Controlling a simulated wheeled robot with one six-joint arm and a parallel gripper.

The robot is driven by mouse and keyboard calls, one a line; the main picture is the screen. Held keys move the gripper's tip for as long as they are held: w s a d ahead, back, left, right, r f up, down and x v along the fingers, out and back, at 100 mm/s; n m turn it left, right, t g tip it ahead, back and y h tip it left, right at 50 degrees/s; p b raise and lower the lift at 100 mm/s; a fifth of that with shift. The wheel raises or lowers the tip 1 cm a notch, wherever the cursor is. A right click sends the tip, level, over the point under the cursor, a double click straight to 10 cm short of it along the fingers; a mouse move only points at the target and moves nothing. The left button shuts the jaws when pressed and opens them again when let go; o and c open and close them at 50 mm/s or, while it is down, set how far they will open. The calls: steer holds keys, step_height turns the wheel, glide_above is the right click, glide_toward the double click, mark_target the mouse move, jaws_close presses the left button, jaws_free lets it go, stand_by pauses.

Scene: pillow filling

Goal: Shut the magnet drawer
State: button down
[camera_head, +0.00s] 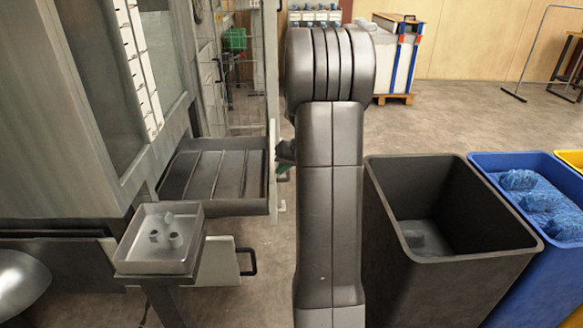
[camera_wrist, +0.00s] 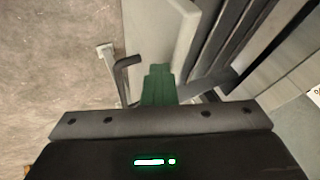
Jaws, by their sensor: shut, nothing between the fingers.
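The magnet drawer (camera_head: 230,207) stands pulled out of the grey cabinet on the left, its tray with long dividers open to view. Its pale front panel (camera_head: 272,172) faces right, and the panel also shows in the wrist view (camera_wrist: 160,30) with a black handle (camera_wrist: 121,75) on its outer side. My gripper (camera_head: 284,168) is at the outer side of this panel, mostly hidden behind my arm in the head view. In the wrist view its green fingers (camera_wrist: 158,72) are shut and empty, close to the panel's end; I cannot tell whether they touch it.
A small metal tray (camera_head: 130,266) with several grey pieces stands in front of the drawer. A lower drawer front (camera_head: 220,262) with a black handle sits below. A black bin (camera_head: 455,263) and a blue bin (camera_head: 490,165) stand to the right.

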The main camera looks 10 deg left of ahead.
steer(key=s+a+p, duration=0.3)
steer(key=a, duration=0.7)
steer(key=s+a+p, duration=0.3)
steer(key=a, duration=0.8)
steer(key=s+a+p, duration=0.3)
steer(key=a, duration=0.8)
steer(key=shift+s+a+p, duration=0.2)
steer(key=shift+a+p, duration=0.05)
steer(key=shift+p, duration=0.05)
steer(key=shift+r, duration=0.15)
